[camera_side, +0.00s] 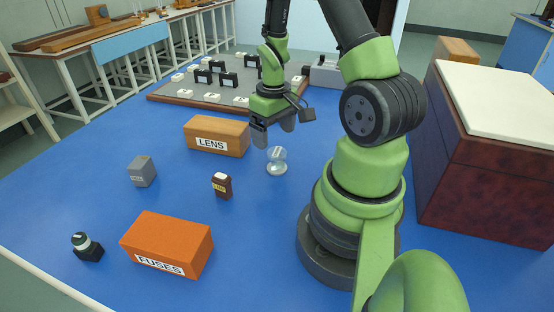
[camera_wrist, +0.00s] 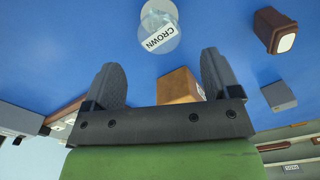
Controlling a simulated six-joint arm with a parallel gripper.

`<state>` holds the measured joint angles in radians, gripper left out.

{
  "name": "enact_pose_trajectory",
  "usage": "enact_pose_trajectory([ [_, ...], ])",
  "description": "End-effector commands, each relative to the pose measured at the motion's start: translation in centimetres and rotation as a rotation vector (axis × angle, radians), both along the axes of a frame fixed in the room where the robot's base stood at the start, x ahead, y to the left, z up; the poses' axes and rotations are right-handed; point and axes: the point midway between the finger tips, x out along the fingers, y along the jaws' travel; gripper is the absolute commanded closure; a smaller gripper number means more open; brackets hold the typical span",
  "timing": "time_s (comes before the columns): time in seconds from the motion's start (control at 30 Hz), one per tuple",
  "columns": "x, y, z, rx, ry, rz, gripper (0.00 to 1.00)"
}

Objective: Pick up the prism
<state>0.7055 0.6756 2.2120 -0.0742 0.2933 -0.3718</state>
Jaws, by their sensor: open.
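A clear glass piece (camera_side: 277,160) stands on the blue bench just below my gripper (camera_side: 273,135). In the wrist view the glass piece (camera_wrist: 160,22) carries a white label reading CROWN; I cannot clearly make out a prism shape, but it is the only glass thing I can pick out. My gripper also shows in the wrist view (camera_wrist: 161,62), its two fingers spread wide with nothing between them. The glass piece lies beyond the fingertips, apart from them.
A wooden LENS box (camera_side: 217,136) sits left of the glass piece. A board with several small mounts (camera_side: 205,90) lies behind.

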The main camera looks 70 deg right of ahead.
Motion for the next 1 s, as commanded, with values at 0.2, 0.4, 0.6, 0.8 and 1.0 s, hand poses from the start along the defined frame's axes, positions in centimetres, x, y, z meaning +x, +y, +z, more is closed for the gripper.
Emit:
enact_pose_trajectory([
  [0.2,-0.1,0.1,-2.5,0.002,0.002,0.0,0.18],
  [0.4,-0.5,0.3,-4.2,0.004,0.004,0.001,0.18],
  [0.6,-0.9,0.5,-7.0,0.003,0.003,0.0,0.18],
  [0.8,-0.9,0.5,-8.1,0.001,0.001,-0.001,0.18],
  [1.0,-0.8,0.5,-8.0,0.001,0.0,0.0,0.2],
])
